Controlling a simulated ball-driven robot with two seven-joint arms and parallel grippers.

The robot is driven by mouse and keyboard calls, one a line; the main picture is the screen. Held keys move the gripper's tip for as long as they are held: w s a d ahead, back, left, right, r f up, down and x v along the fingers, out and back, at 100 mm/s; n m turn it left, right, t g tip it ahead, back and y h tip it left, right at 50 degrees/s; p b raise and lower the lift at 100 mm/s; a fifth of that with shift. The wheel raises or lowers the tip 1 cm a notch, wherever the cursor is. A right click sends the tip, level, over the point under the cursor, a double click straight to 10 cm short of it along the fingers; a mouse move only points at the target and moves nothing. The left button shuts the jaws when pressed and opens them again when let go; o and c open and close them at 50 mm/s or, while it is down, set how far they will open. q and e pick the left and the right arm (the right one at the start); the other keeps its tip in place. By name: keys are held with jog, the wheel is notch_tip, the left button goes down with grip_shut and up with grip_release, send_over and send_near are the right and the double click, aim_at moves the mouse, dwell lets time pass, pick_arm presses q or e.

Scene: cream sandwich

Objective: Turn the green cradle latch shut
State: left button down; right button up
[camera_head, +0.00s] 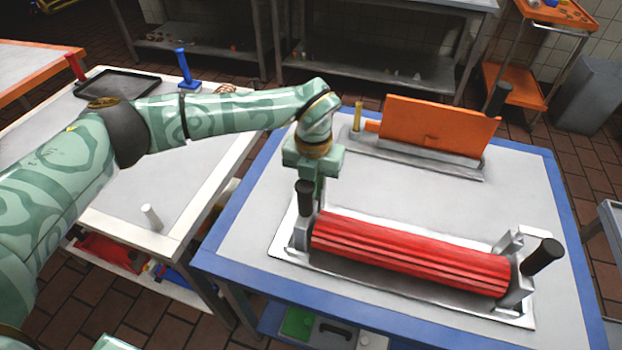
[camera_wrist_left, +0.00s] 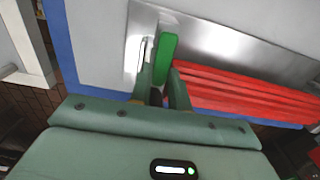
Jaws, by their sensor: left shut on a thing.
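The green cradle latch (camera_wrist_left: 166,48) shows in the wrist view as a bright green upright bar near the end of the red ribbed roller (camera_head: 410,252). My left gripper (camera_wrist_left: 163,82) has its fingers on both sides of the latch's near part and is shut on it. In the head view my left gripper (camera_head: 318,188) points down at the left end of the roller's metal cradle (camera_head: 395,287), beside a black handle (camera_head: 305,195). The latch cannot be made out there, hidden at the gripper. My right gripper is not in view.
An orange board (camera_head: 440,125) stands in a metal holder behind the roller. A black handle (camera_head: 543,256) rises at the roller's right end. The blue-edged table (camera_head: 545,205) has free room between them.

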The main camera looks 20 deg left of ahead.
pick_arm(q)
jog(key=shift+r, duration=0.1)
dwell(0.3)
jog(key=c, duration=1.3)
grip_release()
notch_tip(320, 180, up, 16)
jog(key=p, duration=0.3)
jog(key=shift+r, duration=0.1)
